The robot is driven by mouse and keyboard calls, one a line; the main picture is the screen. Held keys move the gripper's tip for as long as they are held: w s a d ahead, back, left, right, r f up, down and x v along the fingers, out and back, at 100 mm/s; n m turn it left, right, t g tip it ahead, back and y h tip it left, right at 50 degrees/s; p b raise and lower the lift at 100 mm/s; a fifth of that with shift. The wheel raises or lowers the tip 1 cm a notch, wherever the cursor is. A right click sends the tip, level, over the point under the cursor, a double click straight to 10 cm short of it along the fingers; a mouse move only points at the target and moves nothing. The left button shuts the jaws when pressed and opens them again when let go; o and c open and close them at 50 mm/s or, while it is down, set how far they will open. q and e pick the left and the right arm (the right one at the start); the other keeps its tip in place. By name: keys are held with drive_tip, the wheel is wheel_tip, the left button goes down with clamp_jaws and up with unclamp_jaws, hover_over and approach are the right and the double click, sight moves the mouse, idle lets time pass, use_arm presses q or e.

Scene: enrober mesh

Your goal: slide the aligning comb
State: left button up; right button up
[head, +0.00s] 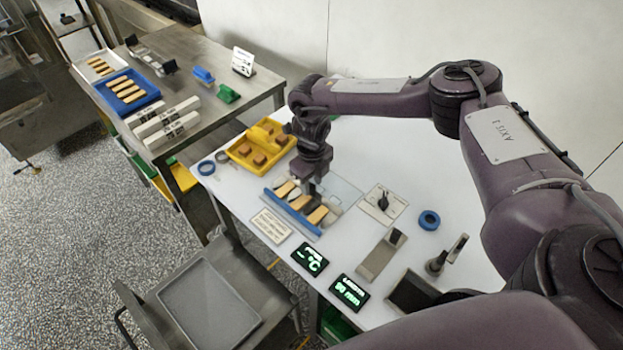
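Several finger biscuits (300,202), some partly dark, lie in a row on the enrober mesh at the middle of the white table. A long blue bar (291,214) runs along the near left edge of this row; I cannot tell whether it is the aligning comb. My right gripper (313,190) points down over the far side of the row, close to the biscuits. Its fingertips are small and dark, so their opening and any contact are unclear. My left gripper is not in view.
A yellow tray (240,152) with brown blocks stands behind the row. A clear plate (341,186), a knob plate (383,203) and a blue ring (429,220) lie to the right. Two lit displays (310,259) sit at the front edge. A steel table (205,102) stands left.

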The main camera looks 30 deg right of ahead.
clamp_jaws()
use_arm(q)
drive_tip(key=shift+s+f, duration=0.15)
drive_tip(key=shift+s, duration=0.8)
